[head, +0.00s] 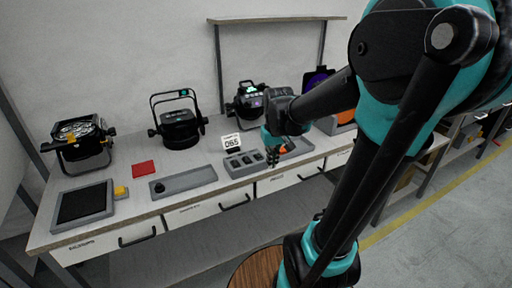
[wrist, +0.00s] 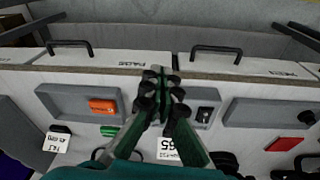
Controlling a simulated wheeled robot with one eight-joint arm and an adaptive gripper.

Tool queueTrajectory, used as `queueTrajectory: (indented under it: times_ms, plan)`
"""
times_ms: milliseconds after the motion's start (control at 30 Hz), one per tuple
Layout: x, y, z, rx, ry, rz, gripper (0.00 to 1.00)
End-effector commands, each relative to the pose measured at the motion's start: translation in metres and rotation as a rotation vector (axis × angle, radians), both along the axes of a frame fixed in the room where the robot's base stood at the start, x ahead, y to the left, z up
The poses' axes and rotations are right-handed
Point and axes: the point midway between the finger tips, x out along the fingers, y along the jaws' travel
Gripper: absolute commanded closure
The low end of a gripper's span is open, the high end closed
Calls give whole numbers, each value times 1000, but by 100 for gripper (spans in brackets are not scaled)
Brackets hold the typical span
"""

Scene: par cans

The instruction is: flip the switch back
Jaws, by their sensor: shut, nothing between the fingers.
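A grey switch panel (head: 240,172) with several dark switches sits near the bench's front edge, behind it a card reading 065 (head: 232,142). In the wrist view one black switch (wrist: 205,115) shows at the right of the panel. My gripper (head: 273,160) is shut and empty at the panel's right end in the head view. In the wrist view the gripper (wrist: 160,88) lies across the middle of the panel and hides the other switches. I cannot tell whether the fingertips touch it, nor which way the switches are set.
An orange block (wrist: 102,106) lies in a grey tray beside the panel. On the other side are a tray with a black knob (head: 159,187), a red pad (head: 144,169) and a yellow button (head: 121,192). Stage lamps (head: 180,125) stand behind. Drawer handles (head: 234,203) project in front.

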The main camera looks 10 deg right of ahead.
Motion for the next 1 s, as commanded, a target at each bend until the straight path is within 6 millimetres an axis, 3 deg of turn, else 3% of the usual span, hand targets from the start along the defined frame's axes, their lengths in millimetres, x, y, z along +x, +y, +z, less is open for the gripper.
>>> queueTrajectory:
  times_ms: [33,200,433,633,1000]
  plan:
    - [18,4,13,-5,29,18,100]
    - [65,15,54,-22,132,82,100]
    - [109,30,96,-39,245,149,100]
    - [124,36,112,-44,291,178,100]
    - [125,36,114,-45,298,181,100]
